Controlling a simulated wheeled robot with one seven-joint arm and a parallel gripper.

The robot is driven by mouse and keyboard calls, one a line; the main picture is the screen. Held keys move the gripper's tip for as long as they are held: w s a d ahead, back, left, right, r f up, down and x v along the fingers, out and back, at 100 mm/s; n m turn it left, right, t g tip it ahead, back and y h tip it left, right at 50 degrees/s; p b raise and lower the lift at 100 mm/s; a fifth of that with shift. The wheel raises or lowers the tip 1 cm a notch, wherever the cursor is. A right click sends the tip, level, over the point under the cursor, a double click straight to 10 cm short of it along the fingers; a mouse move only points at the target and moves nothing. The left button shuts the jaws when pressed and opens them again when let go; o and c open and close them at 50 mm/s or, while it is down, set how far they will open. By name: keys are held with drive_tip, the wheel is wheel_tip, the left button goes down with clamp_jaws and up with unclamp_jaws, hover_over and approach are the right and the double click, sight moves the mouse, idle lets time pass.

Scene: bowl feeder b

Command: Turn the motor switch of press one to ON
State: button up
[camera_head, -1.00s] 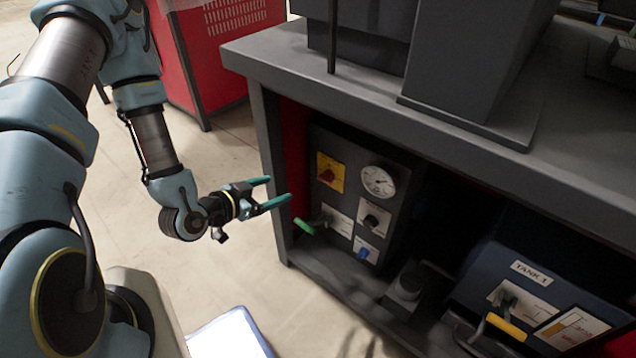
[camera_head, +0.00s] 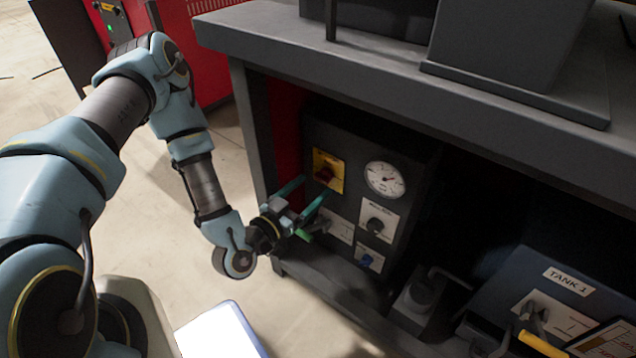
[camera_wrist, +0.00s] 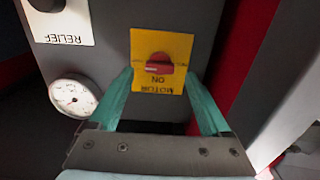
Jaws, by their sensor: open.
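The motor switch (camera_head: 325,174) is a red knob on a yellow plate, at the upper left of the dark control box under the bench. In the wrist view the red knob (camera_wrist: 159,64) sits on the yellow plate (camera_wrist: 160,92), whose upside-down lettering reads ON and MOTOR. The knob's bar lies roughly level across that view. My gripper (camera_head: 310,190) is open and empty, with green fingers pointing at the box just in front of the switch. In the wrist view the fingers (camera_wrist: 160,80) show on either side of the plate, apart from the knob.
A TANK 1 box (camera_head: 560,290) is at the right.

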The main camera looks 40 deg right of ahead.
sight(320, 180)
drive_tip(key=shift+x, duration=1.7)
clamp_jaws()
